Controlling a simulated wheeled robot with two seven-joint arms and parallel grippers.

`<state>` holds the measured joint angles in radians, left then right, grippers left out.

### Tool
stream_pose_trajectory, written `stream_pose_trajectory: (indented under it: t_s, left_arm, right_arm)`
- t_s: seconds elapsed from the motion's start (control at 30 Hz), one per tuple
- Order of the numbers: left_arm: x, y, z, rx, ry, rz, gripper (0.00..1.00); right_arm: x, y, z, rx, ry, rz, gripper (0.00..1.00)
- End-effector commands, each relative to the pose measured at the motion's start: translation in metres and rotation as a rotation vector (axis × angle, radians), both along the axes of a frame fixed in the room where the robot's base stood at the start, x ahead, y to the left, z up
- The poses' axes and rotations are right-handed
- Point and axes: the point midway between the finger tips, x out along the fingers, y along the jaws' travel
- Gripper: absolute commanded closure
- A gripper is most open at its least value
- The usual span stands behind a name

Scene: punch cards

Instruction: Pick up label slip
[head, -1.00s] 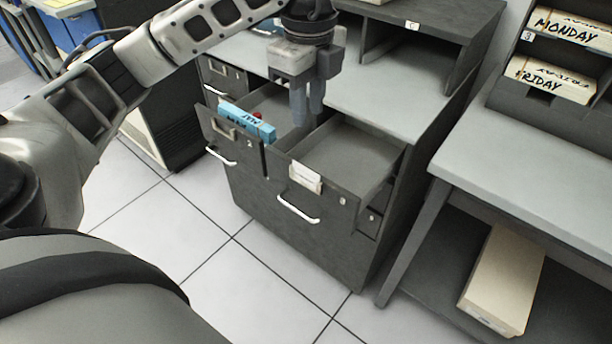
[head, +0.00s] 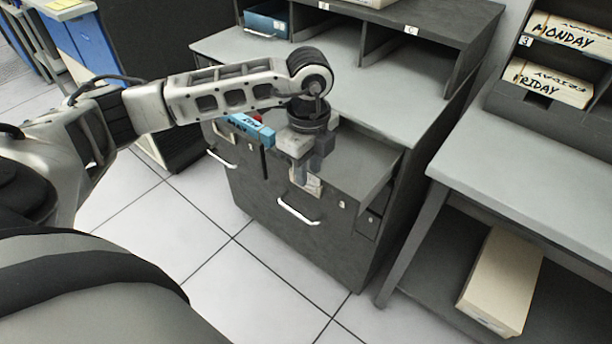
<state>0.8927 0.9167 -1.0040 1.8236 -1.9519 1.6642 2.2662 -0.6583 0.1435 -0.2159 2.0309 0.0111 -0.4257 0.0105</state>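The label slip (head: 314,186) is a small pale piece on the front of the right open drawer (head: 352,206). It is partly hidden behind my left gripper (head: 308,174). My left gripper points down over this drawer's front edge, with its fingertips beside the slip. The two fingers look apart, with nothing seen between them. Whether they touch the slip cannot be told. My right gripper is not in view.
A neighbouring open drawer holds a blue card box (head: 247,127) with a red bit beside it. The grey cabinet top (head: 385,100) is mostly clear. A side table (head: 530,170) stands right, with a long beige box (head: 503,282) on its lower shelf.

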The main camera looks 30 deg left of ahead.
Motion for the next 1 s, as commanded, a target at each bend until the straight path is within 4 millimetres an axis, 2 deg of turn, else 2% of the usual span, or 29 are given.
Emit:
stream_pose_trajectory:
  t_s: [0.17, 0.3, 0.77, 0.87, 1.0]
  left_arm:
    - [0.0, 0.0, 0.0, 0.0, 0.0, -0.001, 0.72]
    - [0.0, 0.0, 0.0, 0.0, 0.0, -0.001, 1.0]
    - [0.0, 0.0, 0.002, 0.0, 0.0, -0.001, 1.0]
    - [0.0, 0.0, 0.007, 0.0, -0.001, 0.0, 1.0]
    - [0.001, 0.0, 0.023, 0.0, -0.004, -0.001, 1.0]
  right_arm:
    - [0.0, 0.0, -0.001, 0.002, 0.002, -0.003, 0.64]
    - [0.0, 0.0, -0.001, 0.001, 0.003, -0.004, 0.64]
    - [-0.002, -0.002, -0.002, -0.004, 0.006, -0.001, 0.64]
    - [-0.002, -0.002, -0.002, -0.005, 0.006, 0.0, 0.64]
    - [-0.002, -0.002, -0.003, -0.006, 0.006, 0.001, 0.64]
